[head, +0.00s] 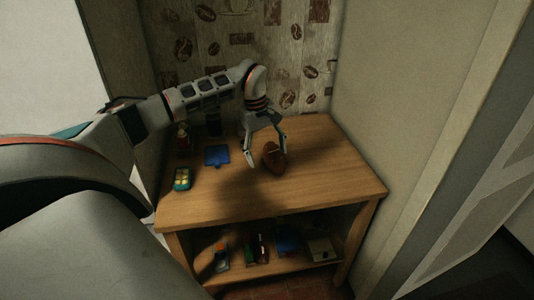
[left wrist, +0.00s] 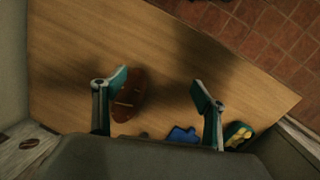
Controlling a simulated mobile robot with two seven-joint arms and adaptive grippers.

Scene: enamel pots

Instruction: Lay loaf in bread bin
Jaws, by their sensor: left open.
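The loaf (head: 274,158) is a brown, rounded piece on the wooden table top, right of the middle. In the left wrist view the loaf (left wrist: 130,96) shows with pale score marks, partly hidden behind one finger. My left gripper (head: 267,151) points down over the table beside the loaf. I cannot make out a bread bin for certain. My right gripper is in neither view.
A flat blue object (head: 217,155) and a teal box with yellow on it (head: 182,179) are on the left of the table (head: 315,190). A red object (head: 182,136) stands behind. A lower shelf holds several small items. Walls close off the back and right.

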